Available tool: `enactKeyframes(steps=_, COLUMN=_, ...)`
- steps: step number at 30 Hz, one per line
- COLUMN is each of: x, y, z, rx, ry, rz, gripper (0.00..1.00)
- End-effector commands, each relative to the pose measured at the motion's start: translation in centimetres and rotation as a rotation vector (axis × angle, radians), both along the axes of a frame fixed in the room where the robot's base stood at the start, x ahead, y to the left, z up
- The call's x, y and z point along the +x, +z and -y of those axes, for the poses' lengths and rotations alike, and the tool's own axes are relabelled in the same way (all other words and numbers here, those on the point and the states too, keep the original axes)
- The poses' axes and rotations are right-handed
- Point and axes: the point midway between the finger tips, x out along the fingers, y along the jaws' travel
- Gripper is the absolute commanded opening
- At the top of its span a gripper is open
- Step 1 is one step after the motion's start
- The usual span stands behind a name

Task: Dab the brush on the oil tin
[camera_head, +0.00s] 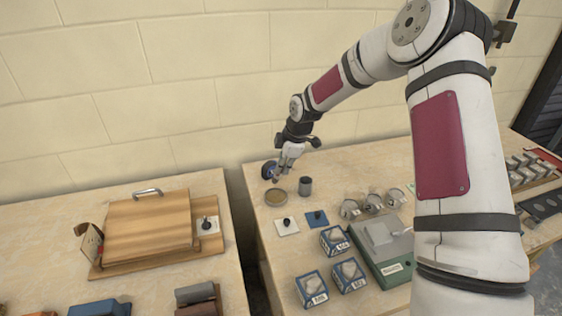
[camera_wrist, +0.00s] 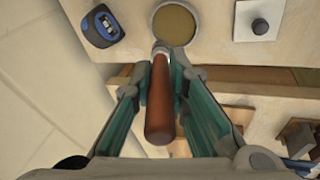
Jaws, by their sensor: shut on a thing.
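The oil tin is a shallow round tin with brownish-yellow content; it stands near the back left of the right-hand bench in the head view (camera_head: 276,197). It also shows at the top of the wrist view (camera_wrist: 175,23). My gripper (camera_wrist: 161,65) is shut on the brush, whose brown rounded handle (camera_wrist: 160,115) points back toward the wrist camera. The brush's bristles are hidden. In the wrist view the brush's far end overlaps the tin's near rim; I cannot tell whether they touch. In the head view my gripper (camera_head: 281,174) is just behind the tin, and the brush is too small to make out.
A blue-and-black tape measure (camera_wrist: 103,24) lies beside the tin. A dark grey cup (camera_head: 305,186) stands to its right. A white plate with a black knob (camera_head: 286,226) lies in front. A gap separates this bench from the left one with a wooden board (camera_head: 150,228).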

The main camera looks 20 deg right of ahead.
Motion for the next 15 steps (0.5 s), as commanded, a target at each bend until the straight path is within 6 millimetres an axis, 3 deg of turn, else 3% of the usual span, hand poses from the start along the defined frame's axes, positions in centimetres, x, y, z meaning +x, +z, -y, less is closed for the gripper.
enactKeyframes(steps=15, x=0.0, y=-4.8, z=-0.1, rx=-0.001, ry=0.002, rz=-0.004, gripper=0.0)
